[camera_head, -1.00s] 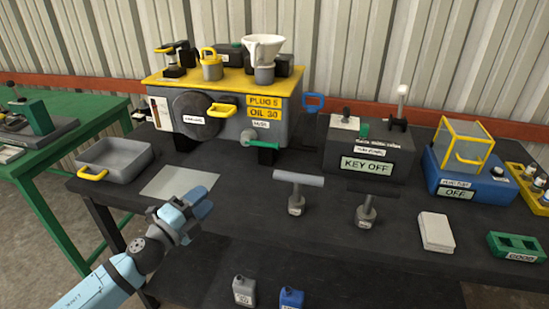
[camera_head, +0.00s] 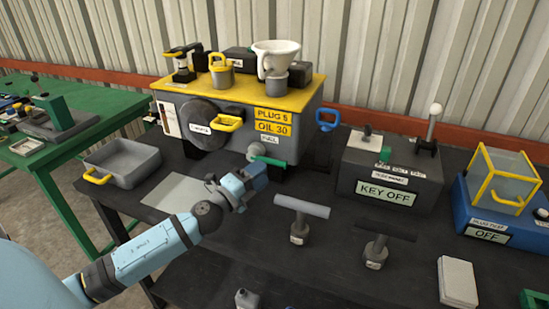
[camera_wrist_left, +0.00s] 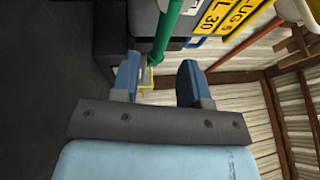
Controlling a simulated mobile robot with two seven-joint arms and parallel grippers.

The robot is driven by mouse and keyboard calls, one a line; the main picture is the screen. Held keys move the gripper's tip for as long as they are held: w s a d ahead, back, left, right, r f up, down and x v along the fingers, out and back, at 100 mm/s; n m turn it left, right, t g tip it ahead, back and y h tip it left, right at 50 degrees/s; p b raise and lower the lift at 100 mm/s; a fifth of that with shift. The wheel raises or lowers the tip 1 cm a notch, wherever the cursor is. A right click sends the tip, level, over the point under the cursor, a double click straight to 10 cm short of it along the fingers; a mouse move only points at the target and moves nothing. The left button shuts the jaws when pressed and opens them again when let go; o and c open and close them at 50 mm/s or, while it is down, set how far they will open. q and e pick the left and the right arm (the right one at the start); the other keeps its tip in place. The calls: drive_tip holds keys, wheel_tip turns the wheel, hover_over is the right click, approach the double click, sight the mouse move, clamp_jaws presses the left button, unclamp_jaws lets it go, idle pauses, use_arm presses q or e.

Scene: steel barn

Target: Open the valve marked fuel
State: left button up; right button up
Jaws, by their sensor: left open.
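The valve (camera_head: 270,161) has a green handle and a round grey hub, low on the front of the grey engine box (camera_head: 215,125). A small white label (camera_head: 271,139) sits just above it, its print too small to read surely. The handle points right, roughly level. My left gripper (camera_head: 252,175) is just in front of and below the valve in the head view. In the left wrist view its fingers (camera_wrist_left: 160,82) are apart and empty. There the green handle (camera_wrist_left: 166,28) lies ahead of the gap, its lower end near the left finger. I cannot tell whether they touch. My right gripper is not in view.
A grey tray (camera_head: 135,160) with a yellow handle is at left. Two T-handled tools (camera_head: 300,208) stand to the right of the gripper. A KEY OFF box (camera_head: 388,170) and a blue OFF box (camera_head: 490,222) stand farther right. The dark bench between is mostly clear.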

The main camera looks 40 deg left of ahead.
sight(274, 162)
use_arm(q)
drive_tip(key=p+x, duration=0.1)
drive_tip(key=x, duration=0.4)
drive_tip(key=shift+w+r, duration=0.1)
drive_tip(key=shift+w, duration=0.25)
clamp_jaws()
